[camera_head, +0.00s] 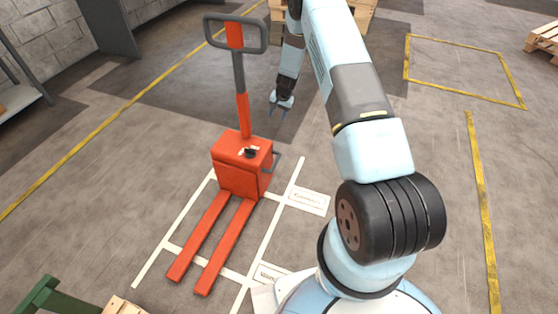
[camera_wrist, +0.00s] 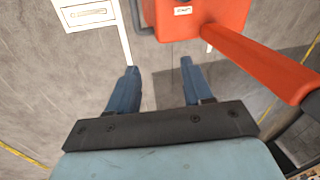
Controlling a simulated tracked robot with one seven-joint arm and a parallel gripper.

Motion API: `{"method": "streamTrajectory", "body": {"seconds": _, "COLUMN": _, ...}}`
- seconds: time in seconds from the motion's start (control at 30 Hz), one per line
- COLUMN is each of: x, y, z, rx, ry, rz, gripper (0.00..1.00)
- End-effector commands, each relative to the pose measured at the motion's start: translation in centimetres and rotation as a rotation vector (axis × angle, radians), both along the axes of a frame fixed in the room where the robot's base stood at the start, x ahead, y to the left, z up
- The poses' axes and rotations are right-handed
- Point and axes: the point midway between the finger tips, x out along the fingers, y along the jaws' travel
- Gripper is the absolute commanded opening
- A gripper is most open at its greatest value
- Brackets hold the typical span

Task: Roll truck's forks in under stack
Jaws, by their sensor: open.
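The red pallet truck (camera_head: 241,165) stands upright left of my arm. Its two forks (camera_head: 212,240) lie low over the floor, pointing to the lower left, with nothing on them. Its tall tiller ends in a grey loop handle (camera_head: 236,34). A dark side bracket (camera_head: 277,160) sticks out from the body. My gripper (camera_head: 280,112) is open and empty, apart from the truck, right of the tiller. In the wrist view the open fingers (camera_wrist: 158,72) point at bare floor just short of the red body (camera_wrist: 200,15) and the bracket (camera_wrist: 137,20). Which wooden load is the stack is unclear.
A wooden edge (camera_head: 125,305) and a green frame (camera_head: 50,297) show at the lower left, mostly cut off. Wooden pallets stand at the top (camera_head: 362,12) and upper right (camera_head: 543,40). White floor lines with labels (camera_head: 308,200) surround the truck. Open floor lies left.

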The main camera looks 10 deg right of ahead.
Motion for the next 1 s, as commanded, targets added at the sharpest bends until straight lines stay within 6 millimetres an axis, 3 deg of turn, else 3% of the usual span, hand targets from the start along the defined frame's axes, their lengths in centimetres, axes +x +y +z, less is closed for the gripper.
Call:
{"method": "streamTrajectory", "body": {"seconds": 0.03, "x": -0.3, "y": -0.2, "z": -2.8, "rx": 0.000, "ry": 0.015, "rz": -0.014, "gripper": 0.51}}
{"method": "streamTrajectory", "body": {"seconds": 0.1, "x": -0.7, "y": -0.4, "z": -6.0, "rx": 0.001, "ry": 0.029, "rz": -0.032, "gripper": 0.51}}
{"method": "streamTrajectory", "body": {"seconds": 0.3, "x": -2.0, "y": -0.8, "z": -13.2, "rx": -0.003, "ry": 0.057, "rz": -0.073, "gripper": 0.51}}
{"method": "streamTrajectory", "body": {"seconds": 0.43, "x": -2.6, "y": -1.0, "z": -15.8, "rx": -0.004, "ry": 0.066, "rz": -0.090, "gripper": 0.51}}
{"method": "streamTrajectory", "body": {"seconds": 0.77, "x": -2.8, "y": -0.8, "z": -18.8, "rx": -0.005, "ry": 0.071, "rz": -0.095, "gripper": 0.51}}
{"method": "streamTrajectory", "body": {"seconds": 1.0, "x": -2.4, "y": -0.3, "z": -22.3, "rx": -0.005, "ry": 0.071, "rz": -0.096, "gripper": 0.51}}
